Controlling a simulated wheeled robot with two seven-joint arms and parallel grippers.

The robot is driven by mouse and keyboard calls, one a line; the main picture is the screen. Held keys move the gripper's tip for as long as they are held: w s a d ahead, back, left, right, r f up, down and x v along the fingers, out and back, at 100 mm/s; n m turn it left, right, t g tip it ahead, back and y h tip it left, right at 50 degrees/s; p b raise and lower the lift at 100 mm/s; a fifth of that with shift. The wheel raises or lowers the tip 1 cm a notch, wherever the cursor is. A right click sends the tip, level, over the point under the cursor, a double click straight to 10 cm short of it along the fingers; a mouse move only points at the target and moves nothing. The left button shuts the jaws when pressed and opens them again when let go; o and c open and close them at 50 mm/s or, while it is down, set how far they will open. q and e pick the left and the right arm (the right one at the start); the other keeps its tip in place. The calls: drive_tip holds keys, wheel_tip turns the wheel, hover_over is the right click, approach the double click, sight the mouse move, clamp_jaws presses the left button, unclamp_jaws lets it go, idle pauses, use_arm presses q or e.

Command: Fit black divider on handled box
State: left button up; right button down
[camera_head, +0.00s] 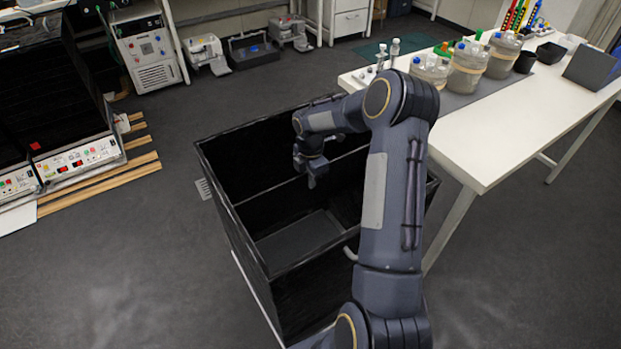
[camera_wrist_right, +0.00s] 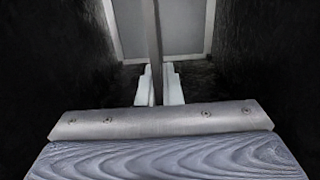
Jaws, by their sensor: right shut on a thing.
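The large black open-topped box (camera_head: 236,222) stands on the floor in the middle of the head view. My right arm reaches over it from the front right, and my right gripper (camera_head: 312,182) points down inside its opening. The black divider (camera_head: 268,200) appears as a thin dark panel across the inside of the box, under the gripper. In the right wrist view my fingers (camera_wrist_right: 158,88) are shut on the thin upper edge of the divider (camera_wrist_right: 152,35). Whether its lower edge touches the box floor is hidden. A pale handle part shows beside my arm. My left gripper is out of view.
A white table (camera_head: 480,150) with several lidded jars (camera_head: 468,66) stands close to the right of the box. Equipment with control panels (camera_head: 78,158) and wooden strips (camera_head: 100,180) lie at the left. The grey floor between is clear.

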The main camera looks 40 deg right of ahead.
sight(311, 191)
drive_tip(key=shift+f+b, duration=0.35)
drive_tip(key=shift+f, duration=0.3)
drive_tip(key=shift+f, duration=0.15)
drive_tip(key=shift+f+b, duration=0.45)
drive_tip(key=shift+f, duration=0.05)
drive_tip(key=shift+f, duration=0.25)
drive_tip(key=shift+f+b, duration=0.45)
drive_tip(key=shift+f, duration=0.05)
drive_tip(key=shift+f, duration=0.3)
idle(0.5)
drive_tip(key=shift+f+b, duration=0.4)
drive_tip(key=shift+b, duration=0.1)
drive_tip(key=c, duration=1.5)
unclamp_jaws()
drive_tip(key=shift+r, duration=0.1)
